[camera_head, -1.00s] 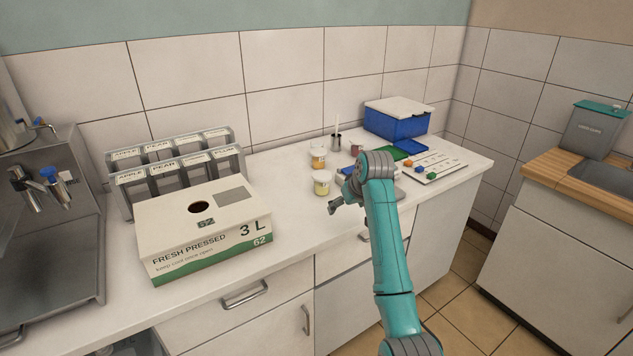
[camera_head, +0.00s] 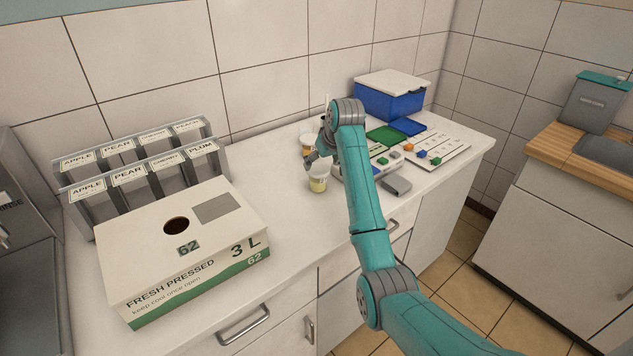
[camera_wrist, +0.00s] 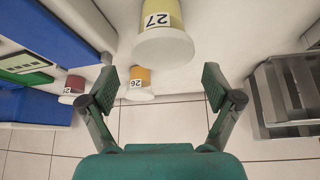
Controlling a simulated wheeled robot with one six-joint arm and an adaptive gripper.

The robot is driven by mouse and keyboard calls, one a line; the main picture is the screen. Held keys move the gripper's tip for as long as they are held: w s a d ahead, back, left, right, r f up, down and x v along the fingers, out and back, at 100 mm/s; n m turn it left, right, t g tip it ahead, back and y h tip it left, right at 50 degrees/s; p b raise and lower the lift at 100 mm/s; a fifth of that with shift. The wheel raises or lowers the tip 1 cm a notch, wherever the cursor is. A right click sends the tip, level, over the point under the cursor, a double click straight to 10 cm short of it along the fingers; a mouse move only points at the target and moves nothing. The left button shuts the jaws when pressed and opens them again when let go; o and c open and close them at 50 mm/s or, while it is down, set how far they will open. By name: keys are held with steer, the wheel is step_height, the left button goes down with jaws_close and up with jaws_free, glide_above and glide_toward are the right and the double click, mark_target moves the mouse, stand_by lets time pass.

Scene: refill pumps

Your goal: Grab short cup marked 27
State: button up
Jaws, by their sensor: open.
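The short cup marked 27 (camera_wrist: 163,42) is white-rimmed with pale yellow contents; its label shows upside down at the top of the wrist view. It also stands on the counter in the head view (camera_head: 318,183). My gripper (camera_wrist: 158,72) is open and empty, with its two fingers spread at either side of the picture and the cup beyond, between their lines. In the head view my gripper (camera_head: 313,157) is just above and behind cup 27, apart from it as far as I can tell. Part of the gripper is hidden by my arm.
A cup marked 26 (camera_wrist: 140,84), with orange contents, stands near the tiled wall; a dark red cup (camera_wrist: 72,90) is beside it. A juice box (camera_head: 180,250) and dispenser rack (camera_head: 140,165) stand left. A blue bin (camera_head: 390,97) and a board with small blocks (camera_head: 437,150) are right.

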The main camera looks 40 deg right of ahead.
mark_target(318, 169)
steer(key=shift+s+x, duration=0.2)
steer(key=shift+x, duration=3.4)
steer(key=shift+a+f, duration=0.1)
steer(key=shift+a, duration=0.05)
steer(key=c, duration=1)
